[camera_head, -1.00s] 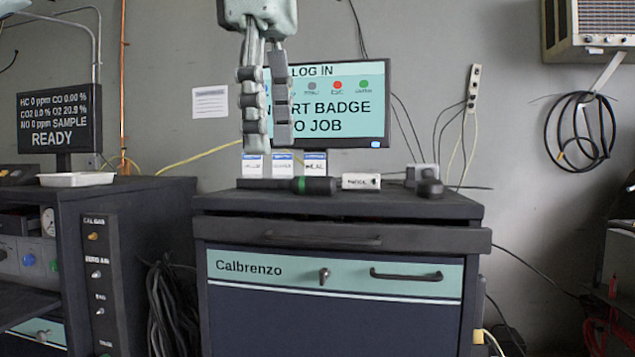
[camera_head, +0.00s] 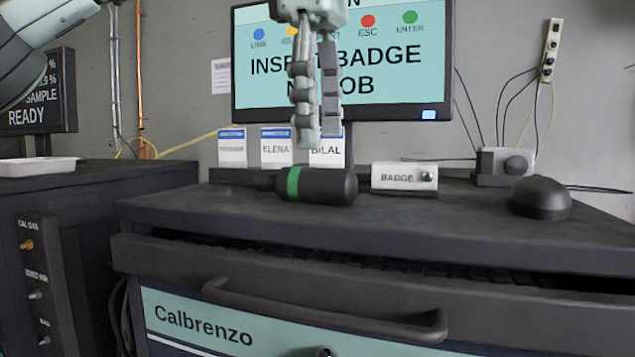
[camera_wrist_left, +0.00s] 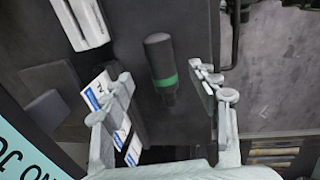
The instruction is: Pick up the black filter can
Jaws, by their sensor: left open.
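The black filter can (camera_head: 330,186), a dark cylinder with a green band and a narrower end at left, lies on its side on top of the dark cabinet. My left gripper (camera_head: 318,138) points down just above it, near the green band. In the left wrist view the can (camera_wrist_left: 159,52) shows between the two spread fingers of the left gripper (camera_wrist_left: 163,78), which is open and empty. The fingers look apart from the can. My right gripper is not in view.
Several name badges (camera_head: 277,147) stand in a rack behind the can. A white badge box (camera_head: 404,176) sits to its right, with a dark mouse (camera_head: 540,197) further right. A monitor (camera_head: 440,60) stands behind. The cabinet's front top (camera_head: 420,225) is clear.

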